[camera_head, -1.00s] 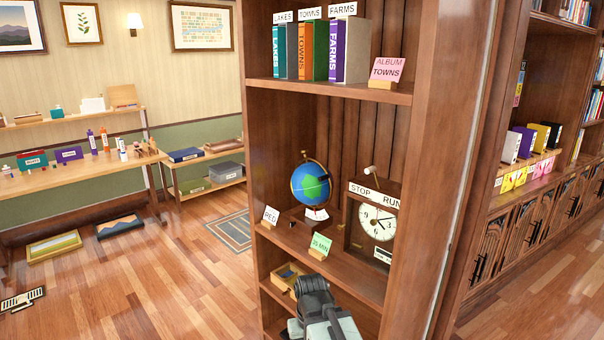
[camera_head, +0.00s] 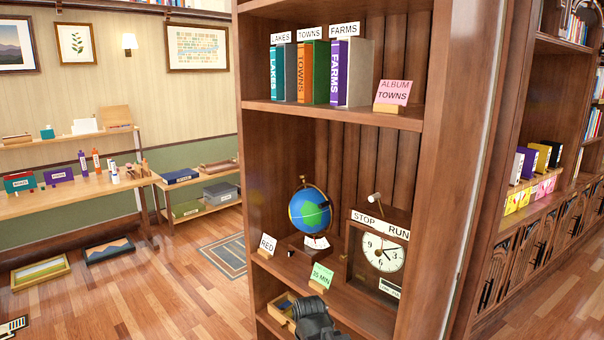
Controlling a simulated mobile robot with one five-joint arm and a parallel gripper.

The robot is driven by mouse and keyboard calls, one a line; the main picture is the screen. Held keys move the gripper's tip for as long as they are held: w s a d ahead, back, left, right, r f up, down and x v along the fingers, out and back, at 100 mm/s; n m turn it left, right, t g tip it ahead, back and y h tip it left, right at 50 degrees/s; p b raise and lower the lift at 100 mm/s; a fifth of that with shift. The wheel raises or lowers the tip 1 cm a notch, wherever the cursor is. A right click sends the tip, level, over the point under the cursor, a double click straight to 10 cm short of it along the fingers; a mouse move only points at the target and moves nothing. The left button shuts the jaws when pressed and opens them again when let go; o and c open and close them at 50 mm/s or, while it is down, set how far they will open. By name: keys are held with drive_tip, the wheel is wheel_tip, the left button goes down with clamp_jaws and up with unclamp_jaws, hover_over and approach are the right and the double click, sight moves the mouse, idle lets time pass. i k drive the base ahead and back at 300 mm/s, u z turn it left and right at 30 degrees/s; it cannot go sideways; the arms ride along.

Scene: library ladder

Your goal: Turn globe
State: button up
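My gripper (camera_head: 312,318) is at the bottom edge, below the globe and in front of the lower shelf, apart from the globe. Only its dark upper part shows, and its fingers cannot be made out.
A clock (camera_head: 381,253) marked STOP and RUN stands right of the globe. A RED card (camera_head: 267,243) and a green 20 MIN card (camera_head: 321,276) stand at the shelf's front edge. Books (camera_head: 337,72) fill part of the upper shelf. A wooden box (camera_head: 283,308) is below.

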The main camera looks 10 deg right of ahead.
sight(305, 213)
drive_tip(key=u, duration=0.15)
drive_tip(key=i, duration=1.35)
drive_tip(key=u, duration=0.65)
drive_tip(key=k, duration=0.85)
drive_tip(key=u, duration=0.15)
drive_tip(key=i, duration=0.9)
drive_tip(key=z, duration=0.1)
